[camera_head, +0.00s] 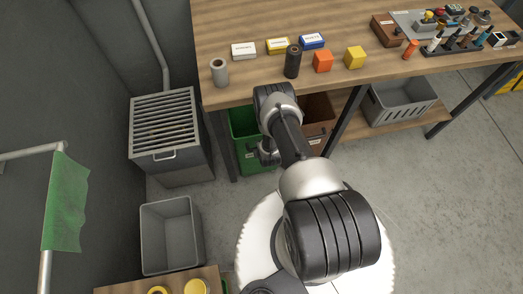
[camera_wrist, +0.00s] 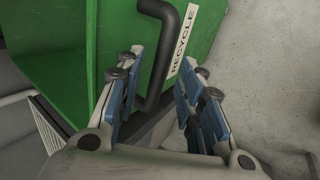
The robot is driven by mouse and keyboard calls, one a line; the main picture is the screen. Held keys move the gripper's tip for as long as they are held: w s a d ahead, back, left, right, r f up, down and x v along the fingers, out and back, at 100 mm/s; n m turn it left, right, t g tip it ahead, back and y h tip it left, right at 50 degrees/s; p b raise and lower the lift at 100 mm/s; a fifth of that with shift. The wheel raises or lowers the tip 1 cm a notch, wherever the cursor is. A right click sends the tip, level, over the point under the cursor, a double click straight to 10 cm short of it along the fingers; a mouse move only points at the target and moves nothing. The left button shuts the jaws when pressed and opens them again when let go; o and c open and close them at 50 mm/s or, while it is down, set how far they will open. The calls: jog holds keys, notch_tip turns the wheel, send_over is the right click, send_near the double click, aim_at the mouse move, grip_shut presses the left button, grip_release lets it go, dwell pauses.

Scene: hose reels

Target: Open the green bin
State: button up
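The green bin (camera_head: 243,128) is under the wooden workbench at its left end, partly hidden behind my arm. In the wrist view the bin's green face (camera_wrist: 70,45) fills the upper left, with a white "RECYCLE" label (camera_wrist: 183,40). A bent black handle (camera_wrist: 164,60) stands out from this face. My gripper (camera_wrist: 160,72) is open, with its blue-padded fingers on either side of the handle's lower part. I cannot tell whether either pad touches it. In the head view my gripper (camera_head: 268,156) is small and dark in front of the bin.
A brown bin (camera_head: 320,112) stands right of the green one, near a workbench leg (camera_head: 348,122). A slatted metal cabinet (camera_head: 168,130) is to the left, with an open grey bin (camera_head: 171,235) below it. Bare floor (camera_head: 430,200) lies to the right.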

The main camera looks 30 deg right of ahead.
jog(key=shift+f, duration=0.1)
jog(key=shift+c, duration=0.4)
grip_shut()
dwell(0.3)
